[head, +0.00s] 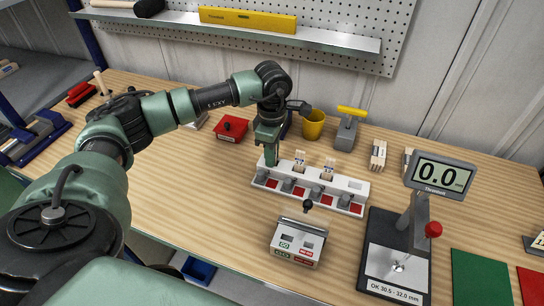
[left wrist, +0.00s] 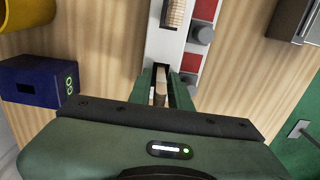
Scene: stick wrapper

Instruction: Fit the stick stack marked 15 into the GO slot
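A white rack (head: 262,182) with red pads and grey knobs stands mid-bench. Two upright stick stacks with blue-marked labels, one (head: 299,162) and another (head: 328,172), stand in it; I cannot read a 15 on either. My left gripper (head: 271,160) points down at the rack's left end. In the left wrist view a pale wooden stack (left wrist: 160,92) shows between its fingers (left wrist: 162,80); whether they press on it is unclear. A silver box (head: 298,243) with two slots has a green label on its left and a red label on its right. My right gripper is out of view.
A gauge with display (head: 440,175) and red knob stands at the right, near green (head: 480,276) and red mats. A red box (head: 231,129), yellow cup (head: 313,124), yellow-handled tool (head: 349,128) and wood bundle (head: 378,155) line the back. A dark blue box (left wrist: 38,80) is beside the gripper.

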